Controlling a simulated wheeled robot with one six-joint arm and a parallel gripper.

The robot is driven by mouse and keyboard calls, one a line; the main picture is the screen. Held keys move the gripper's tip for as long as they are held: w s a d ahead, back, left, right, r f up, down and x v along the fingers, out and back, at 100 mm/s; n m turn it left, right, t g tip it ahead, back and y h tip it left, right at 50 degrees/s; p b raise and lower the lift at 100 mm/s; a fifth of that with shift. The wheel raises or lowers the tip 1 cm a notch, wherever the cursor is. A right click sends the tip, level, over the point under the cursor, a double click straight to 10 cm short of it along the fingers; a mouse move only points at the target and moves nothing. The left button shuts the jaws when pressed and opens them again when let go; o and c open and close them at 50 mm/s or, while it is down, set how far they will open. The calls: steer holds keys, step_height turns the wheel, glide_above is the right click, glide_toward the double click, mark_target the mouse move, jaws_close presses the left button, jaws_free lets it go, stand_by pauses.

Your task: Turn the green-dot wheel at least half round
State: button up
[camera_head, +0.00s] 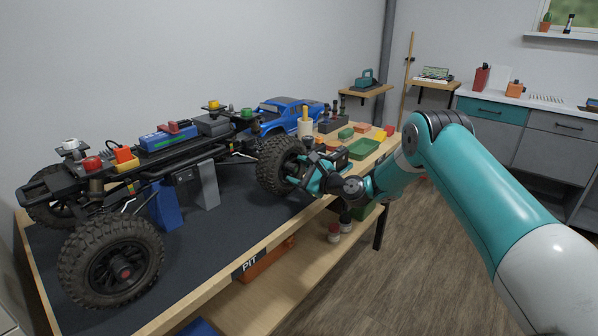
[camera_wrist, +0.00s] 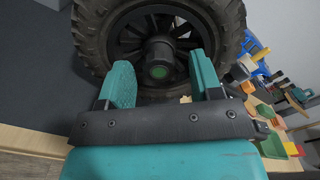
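The green-dot wheel (camera_wrist: 120,42) is a black knobby tyre with a spoked rim and a green dot on its hub (camera_wrist: 159,71). It also shows in the head view (camera_head: 272,165), at the near right corner of the crawler (camera_head: 185,150), partly hidden by my gripper. My gripper (camera_wrist: 162,78) is open in front of this wheel, its two teal fingers on either side of the hub in the picture. I cannot tell whether the fingers touch the wheel. A second wheel with a red dot (camera_head: 112,261) is at the near left.
The crawler's chassis is held up by a blue stand (camera_head: 166,206) and a grey stand (camera_head: 208,185) on a dark mat (camera_head: 220,238). A blue truck body (camera_head: 290,113), a green tray (camera_head: 364,149) and several small parts crowd the bench's far right. Open floor (camera_head: 420,260) lies right.

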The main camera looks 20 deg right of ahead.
steer(key=b+v, duration=0.8)
steer(key=v, duration=0.9)
steer(key=shift+s+b, duration=0.2)
steer(key=shift+b, duration=0.2)
steer(key=shift+r, duration=0.1)
